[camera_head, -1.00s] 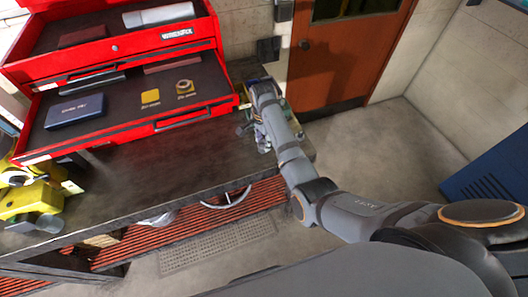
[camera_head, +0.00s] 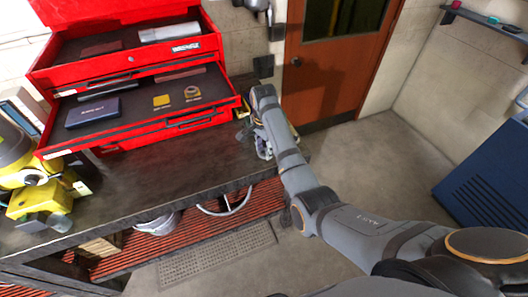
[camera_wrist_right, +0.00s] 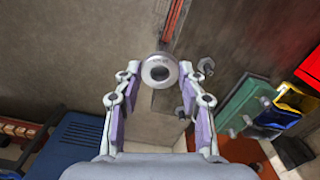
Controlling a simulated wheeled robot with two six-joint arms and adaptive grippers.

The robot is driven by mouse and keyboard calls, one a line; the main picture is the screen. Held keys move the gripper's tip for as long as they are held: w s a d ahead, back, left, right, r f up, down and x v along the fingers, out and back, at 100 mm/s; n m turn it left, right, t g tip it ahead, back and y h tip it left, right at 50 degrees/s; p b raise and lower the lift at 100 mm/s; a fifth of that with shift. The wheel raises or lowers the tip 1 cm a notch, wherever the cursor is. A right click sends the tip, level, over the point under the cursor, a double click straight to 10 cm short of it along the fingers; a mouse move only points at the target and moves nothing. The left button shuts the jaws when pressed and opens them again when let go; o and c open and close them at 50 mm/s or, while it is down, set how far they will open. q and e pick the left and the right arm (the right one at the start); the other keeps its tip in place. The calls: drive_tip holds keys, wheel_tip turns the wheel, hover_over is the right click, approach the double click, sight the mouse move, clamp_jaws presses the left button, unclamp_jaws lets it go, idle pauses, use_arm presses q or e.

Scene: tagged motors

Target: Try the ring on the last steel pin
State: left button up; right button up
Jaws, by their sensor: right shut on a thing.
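The ring (camera_wrist_right: 158,70) is a thick pale grey disc with a dark hole and small lettering, in the right wrist view. My right gripper (camera_wrist_right: 158,78) is shut on it, one finger on each side. In the head view this gripper (camera_head: 260,143) is at the right end of the bench, its tips mostly hidden by my arm. Small grey hex-shaped pieces, possibly the steel pins, show right of the ring: one close beside it (camera_wrist_right: 207,66), others lower, near a green block (camera_wrist_right: 245,106). I cannot tell which is the last pin. My left gripper is not in view.
A red tool chest (camera_head: 135,140) stands on the dark bench (camera_head: 165,174); its open drawer holds a blue box (camera_head: 92,112), a yellow piece (camera_head: 161,101) and another ring (camera_head: 192,92). Yellow machinery (camera_head: 38,198) stands at the left. The bench front is clear.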

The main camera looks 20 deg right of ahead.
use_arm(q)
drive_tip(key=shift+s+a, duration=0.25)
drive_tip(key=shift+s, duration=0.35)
use_arm(e)
drive_tip(key=shift+r, duration=1.35)
